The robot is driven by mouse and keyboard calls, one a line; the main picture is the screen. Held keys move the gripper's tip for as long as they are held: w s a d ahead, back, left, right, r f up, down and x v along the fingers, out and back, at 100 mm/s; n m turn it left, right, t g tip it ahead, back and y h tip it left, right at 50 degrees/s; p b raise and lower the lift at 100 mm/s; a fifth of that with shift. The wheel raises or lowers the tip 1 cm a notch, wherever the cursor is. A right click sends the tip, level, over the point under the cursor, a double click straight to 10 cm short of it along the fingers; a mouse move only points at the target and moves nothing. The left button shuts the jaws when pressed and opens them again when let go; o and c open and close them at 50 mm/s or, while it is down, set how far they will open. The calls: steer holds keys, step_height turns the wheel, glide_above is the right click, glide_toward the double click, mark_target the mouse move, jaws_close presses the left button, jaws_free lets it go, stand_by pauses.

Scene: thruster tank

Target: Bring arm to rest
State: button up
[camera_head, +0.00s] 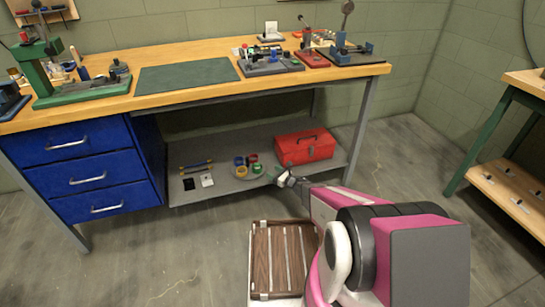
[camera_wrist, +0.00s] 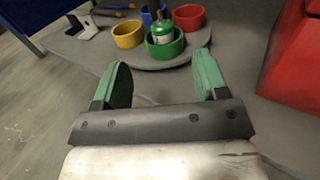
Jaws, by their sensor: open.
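My gripper (camera_head: 284,179) is low in front of the workbench's lower shelf. In the wrist view its two green-padded fingers (camera_wrist: 162,75) are spread apart with nothing between them. Beyond the fingertips is a round grey tray (camera_wrist: 150,63) with a yellow cup (camera_wrist: 128,34), a blue cup (camera_wrist: 148,14), a red cup (camera_wrist: 189,18) and a green cup (camera_wrist: 176,48). A small green canister (camera_wrist: 162,30) with a pale band appears to stand inside the green cup. My arm reaches forward from the lower right in the head view.
A red toolbox (camera_head: 305,148) stands on the lower shelf (camera_head: 222,141), right of the cups. The workbench (camera_head: 200,58) holds a green mat and several tools above. Blue drawers (camera_head: 92,175) are at left. A brown slatted tray (camera_head: 283,258) lies near my arm. Floor is open at right.

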steer(key=s+d+r+m+h, duration=0.1)
steer(key=d+r+m+h, duration=1.35)
steer(key=m, duration=1.05)
steer(key=s+r+m+g, duration=0.5)
steer(key=s+m, duration=0.5)
steer(key=s, duration=0.2)
steer(key=s+r+m+g, duration=0.6)
steer(key=s+m, duration=0.5)
steer(key=s, duration=0.2)
steer(key=shift+a+r+g+y, duration=0.15)
steer(key=shift+r+g+y, duration=0.2)
steer(key=shift+r, duration=0.55)
